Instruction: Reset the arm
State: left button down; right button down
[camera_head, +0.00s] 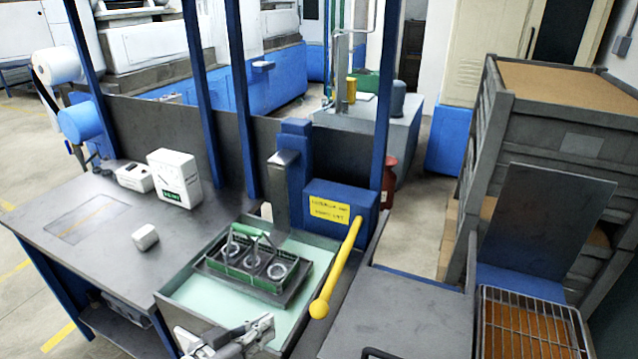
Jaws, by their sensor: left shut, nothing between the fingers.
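My left gripper (258,331) is at the bottom edge, over the front of a shallow tray with a pale green floor (178,293). It is shut and empty, and the arm behind it is cut off by the frame. A dark rack (290,292) with a green handle (252,236) and several metal rings (276,271) sits in the tray, beyond the gripper and apart from it. My right gripper is not in view.
A blue press with a yellow label (329,210) and a yellow lever (343,260) stands right of the rack. White boxes (175,178) stand on the grey bench (100,235) at left.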

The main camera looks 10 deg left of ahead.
pick_arm(q)
jog(key=s+a+f+n+g+y, duration=0.1)
jog(key=s+a+f+g+y, duration=0.3)
jog(key=s, duration=0.7)
jog(key=s+a+f+g+y, duration=0.1)
jog(key=s+f+g+y, duration=0.2)
jog(key=s+f+g, duration=0.5)
jog(key=s+f+t+b, duration=0.2)
jog(key=s+f, duration=0.1)
jog(key=f, duration=2.4)
jog(key=s+a+f+g+b, duration=0.1)
jog(key=s+a+f+b, duration=0.1)
jog(key=s+f, duration=1.5)
jog(key=shift+a+f+m+y, duration=0.3)
jog(key=shift+a+f, duration=0.1)
jog(key=shift+a, duration=0.15)
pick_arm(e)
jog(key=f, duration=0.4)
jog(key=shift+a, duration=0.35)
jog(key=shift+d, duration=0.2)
